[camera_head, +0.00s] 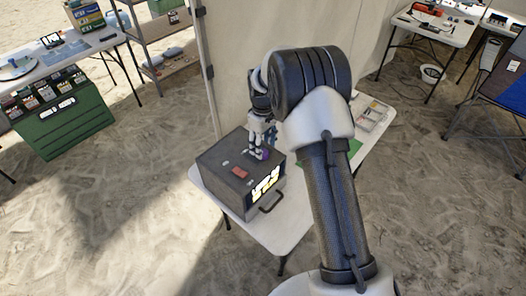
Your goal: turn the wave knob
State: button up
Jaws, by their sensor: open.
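A dark grey box-shaped device (222,172) stands on a small white table, with a lit yellow display (265,184) on its front face. A purple knob (264,154) sits on its top near the right back corner. My gripper (257,156) points down at the knob from above, its fingers open and close around or beside it. Whether the fingers touch the knob is too small to tell. My arm hides part of the table behind the device.
The white table (262,232) has bare room in front of the device. A red block (240,172) shows on the device's top. A clear tray (371,112) lies at the table's far end. A tent wall (240,60) stands behind; sandy floor surrounds the table.

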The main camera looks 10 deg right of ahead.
aim_at(263, 152)
jog(key=shift+f, duration=1.5)
jog(key=c, duration=1.1)
jog(key=shift+o, duration=0.2)
jog(key=shift+m, duration=0.3)
jog(key=m, duration=1.3)
jog(key=shift+p, duration=0.35)
jog(key=shift+m, duration=0.3)
